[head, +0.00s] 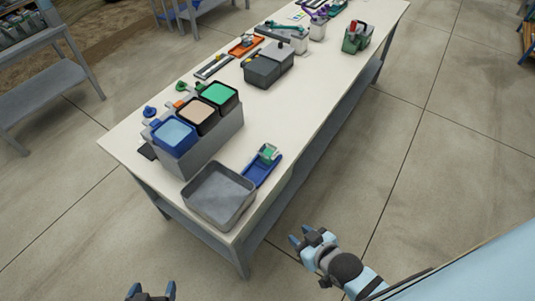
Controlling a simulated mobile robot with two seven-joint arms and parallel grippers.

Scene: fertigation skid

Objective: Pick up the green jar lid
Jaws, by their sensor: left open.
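A small green-topped item (268,153) stands in a blue tray (258,176) at the near right of the white table. A small green round piece (181,87) lies behind the row of bins. I cannot tell for sure which of them is the green jar lid. My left gripper (152,291) is at the bottom edge, open and empty, in front of and well apart from the table. My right gripper (300,235) is off the table's near right side, its fingertips apart, with nothing seen between them.
A grey open bin (219,193) stands at the near table corner. Behind it a grey rack (213,143) holds blue, tan and green-filled bins. Dark grey boxes (268,68) and a green caddy (357,38) stand further back. The floor right of the table is clear.

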